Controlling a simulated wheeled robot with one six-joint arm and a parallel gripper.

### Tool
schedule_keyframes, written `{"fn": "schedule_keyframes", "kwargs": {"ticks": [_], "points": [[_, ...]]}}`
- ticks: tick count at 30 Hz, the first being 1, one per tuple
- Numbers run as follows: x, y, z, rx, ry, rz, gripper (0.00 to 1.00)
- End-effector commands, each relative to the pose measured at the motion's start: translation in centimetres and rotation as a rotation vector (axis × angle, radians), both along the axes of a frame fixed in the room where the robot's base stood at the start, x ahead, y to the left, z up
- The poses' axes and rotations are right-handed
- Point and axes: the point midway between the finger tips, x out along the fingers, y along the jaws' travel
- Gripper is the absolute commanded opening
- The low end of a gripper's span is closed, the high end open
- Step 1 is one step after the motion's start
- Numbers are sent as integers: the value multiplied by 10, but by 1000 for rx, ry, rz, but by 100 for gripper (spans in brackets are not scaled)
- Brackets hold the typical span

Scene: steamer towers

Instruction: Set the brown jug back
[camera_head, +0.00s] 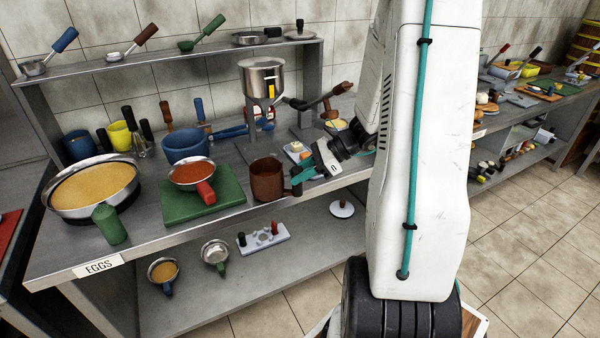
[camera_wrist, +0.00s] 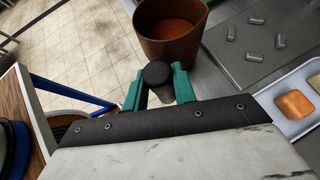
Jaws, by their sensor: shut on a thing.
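The brown jug (camera_head: 268,184) is upright at the front edge of the steel counter, right of the green board. My gripper (camera_head: 298,179) is at its right side, shut on its dark handle. In the wrist view, the jug (camera_wrist: 172,52) is at the top centre, with reddish-brown contents inside. The teal fingers of my gripper (camera_wrist: 158,84) stand on either side of the dark handle end (camera_wrist: 157,73). I cannot tell whether the jug's base touches the counter.
A green board (camera_head: 222,204) bears a pan with red contents (camera_head: 193,174). A large yellow-filled pan (camera_head: 92,187) stands further left. A metal funnel (camera_head: 262,78) stands behind the jug. A white tray (camera_wrist: 297,95) with food pieces is right of the jug. Floor lies beyond the counter's front edge.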

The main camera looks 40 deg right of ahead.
Motion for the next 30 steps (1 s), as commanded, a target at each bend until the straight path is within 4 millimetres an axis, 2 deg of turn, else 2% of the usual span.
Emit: {"fn": "schedule_keyframes", "kwargs": {"ticks": [22,23,25,30], "points": [[0,0,-10,0,-2,0,0],[0,0,-10,0,-2,0,32],[0,0,-10,0,-2,0,52],[0,0,-10,0,0,0,52]]}}
